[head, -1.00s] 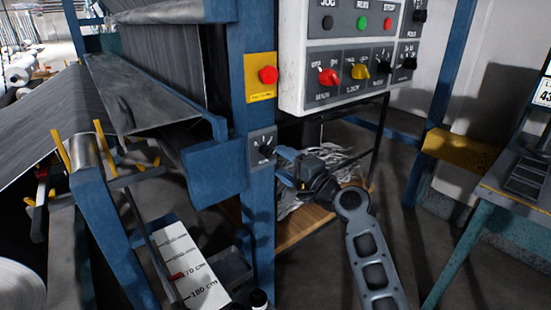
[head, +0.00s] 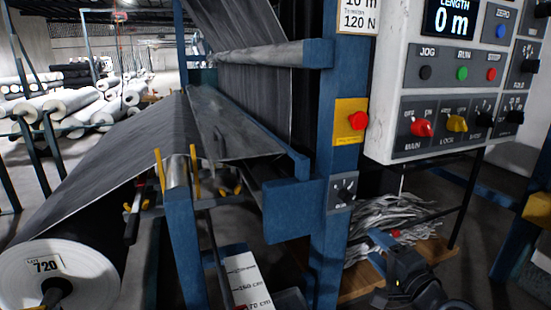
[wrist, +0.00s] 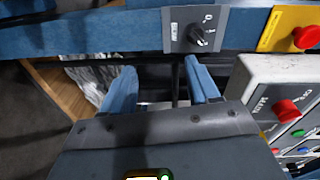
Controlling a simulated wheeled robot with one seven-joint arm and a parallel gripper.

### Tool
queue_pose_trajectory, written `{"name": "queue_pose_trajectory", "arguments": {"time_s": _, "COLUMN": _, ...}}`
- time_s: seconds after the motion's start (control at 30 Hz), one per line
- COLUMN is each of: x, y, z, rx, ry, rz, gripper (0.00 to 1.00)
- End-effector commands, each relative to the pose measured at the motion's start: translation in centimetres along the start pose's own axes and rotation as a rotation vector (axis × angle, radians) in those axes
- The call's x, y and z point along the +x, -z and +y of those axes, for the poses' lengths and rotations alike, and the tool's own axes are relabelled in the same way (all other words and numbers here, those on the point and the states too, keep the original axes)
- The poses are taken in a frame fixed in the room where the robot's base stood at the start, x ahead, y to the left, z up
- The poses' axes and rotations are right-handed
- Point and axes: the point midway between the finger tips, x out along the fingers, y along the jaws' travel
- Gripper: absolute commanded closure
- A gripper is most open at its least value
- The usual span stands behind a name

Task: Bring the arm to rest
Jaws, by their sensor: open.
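My gripper (head: 378,249) shows at the lower right of the head view, with its blue fingers toward the blue post and the dark arm behind it. In the wrist view my gripper (wrist: 160,68) has its two blue fingers spread, with nothing held between them. A rotary switch on a grey plate (wrist: 197,36) lies beyond the fingertips, apart from them. The same switch (head: 342,190) is on the blue post in the head view. Most of my arm is outside the head view.
A control panel (head: 390,130) with knobs and buttons hangs right of the post (head: 327,250). A red button on a yellow plate (head: 351,121) is above the switch. Shredded strips (head: 385,225) lie behind my gripper. A large fabric roll (head: 85,275) is at left.

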Motion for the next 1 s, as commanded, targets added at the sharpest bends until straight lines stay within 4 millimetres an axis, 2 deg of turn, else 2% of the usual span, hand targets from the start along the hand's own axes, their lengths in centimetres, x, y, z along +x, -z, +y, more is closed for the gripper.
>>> {"name": "queue_pose_trajectory", "arguments": {"time_s": 0.03, "x": -2.1, "y": -0.6, "z": 2.3, "rx": -0.048, "ry": -0.035, "rz": 0.019, "gripper": 0.4}}
{"name": "queue_pose_trajectory", "arguments": {"time_s": 0.2, "x": -8.8, "y": -2.2, "z": 7.4, "rx": -0.233, "ry": -0.123, "rz": 0.077, "gripper": 0.4}}
{"name": "queue_pose_trajectory", "arguments": {"time_s": 0.3, "x": -12.8, "y": -3.3, "z": 9.6, "rx": -0.344, "ry": -0.169, "rz": 0.099, "gripper": 0.4}}
{"name": "queue_pose_trajectory", "arguments": {"time_s": 0.5, "x": -21.1, "y": -5.6, "z": 12.1, "rx": -0.565, "ry": -0.246, "rz": 0.122, "gripper": 0.4}}
{"name": "queue_pose_trajectory", "arguments": {"time_s": 0.73, "x": -30.2, "y": -8.5, "z": 12.1, "rx": -0.814, "ry": -0.309, "rz": 0.116, "gripper": 0.4}}
{"name": "queue_pose_trajectory", "arguments": {"time_s": 0.87, "x": -35.0, "y": -10.2, "z": 10.9, "rx": -0.951, "ry": -0.332, "rz": 0.102, "gripper": 0.4}}
{"name": "queue_pose_trajectory", "arguments": {"time_s": 1.0, "x": -39.7, "y": -12.0, "z": 8.9, "rx": -1.093, "ry": -0.347, "rz": 0.078, "gripper": 0.4}}
